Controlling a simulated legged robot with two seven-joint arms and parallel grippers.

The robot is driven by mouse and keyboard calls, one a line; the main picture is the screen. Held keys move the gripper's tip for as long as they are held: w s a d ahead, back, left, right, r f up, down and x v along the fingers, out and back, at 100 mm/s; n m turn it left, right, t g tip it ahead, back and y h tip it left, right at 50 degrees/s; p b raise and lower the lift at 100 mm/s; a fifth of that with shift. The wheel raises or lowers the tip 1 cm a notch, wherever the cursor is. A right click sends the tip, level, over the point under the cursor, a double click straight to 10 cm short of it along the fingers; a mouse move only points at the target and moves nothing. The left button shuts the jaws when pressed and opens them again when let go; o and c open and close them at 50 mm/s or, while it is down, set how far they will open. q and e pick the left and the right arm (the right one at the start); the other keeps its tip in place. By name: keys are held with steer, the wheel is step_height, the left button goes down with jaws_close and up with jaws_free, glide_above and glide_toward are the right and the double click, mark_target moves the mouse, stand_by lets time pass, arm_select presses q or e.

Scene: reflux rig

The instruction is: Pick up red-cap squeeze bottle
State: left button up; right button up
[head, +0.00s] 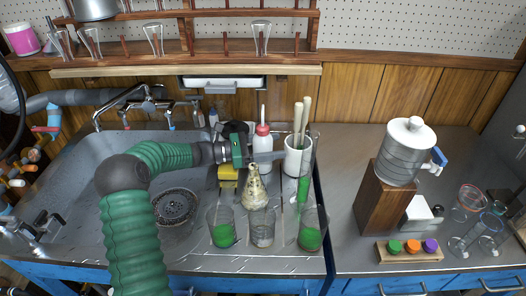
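The red-cap squeeze bottle (262,141) stands upright near the sink's right side, white with a red cap and a thin pale nozzle. My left gripper (267,157) reaches it from the left. A grey finger lies across the front of the bottle's body, below the cap. The other finger is hidden, so I cannot tell whether the gripper grips the bottle. The bottle's lower part is partly hidden behind the gripper and a beige cone-shaped item. My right gripper is not in view.
A white holder (293,163) with wooden-handled tools stands just right of the bottle. The sink (75,190) lies left. The right counter has a wooden block (380,205) and cap rack (410,252).

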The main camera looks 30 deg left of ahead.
arm_select(q)
steer(key=shift+a+f, duration=0.1)
steer(key=c, duration=0.5)
steer(key=shift+c, duration=0.5)
